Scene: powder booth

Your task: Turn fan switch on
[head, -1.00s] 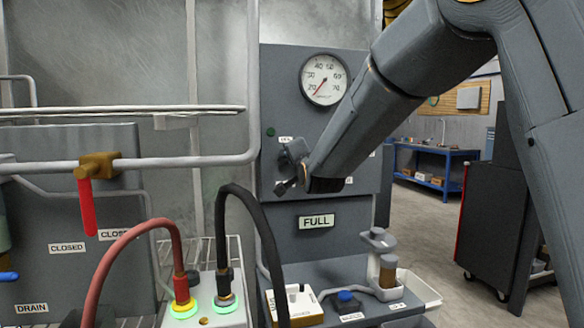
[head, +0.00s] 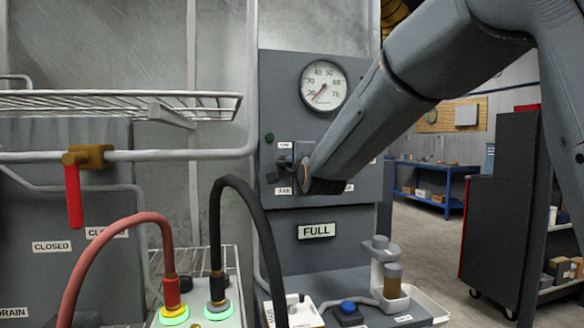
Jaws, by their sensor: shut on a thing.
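The grey control panel (head: 348,140) stands ahead, with a round gauge (head: 323,86) near its top. The fan switch (head: 284,162) is at the panel's left side, between a small white label above and one below that seems to read FAN. My gripper (head: 293,168) comes in from the right and is shut on the switch. My wrist and the gripper's small size hide most of the switch, so I cannot tell its lever's position. A small dark green lamp (head: 269,137) sits up and left of it.
A FULL sign (head: 317,231) is below on the panel. Red (head: 120,230) and black (head: 247,195) hoses arch up in front at the lower left. A red-handled valve (head: 73,195) and wire rack (head: 120,101) are at left. A dark cabinet (head: 500,200) stands right.

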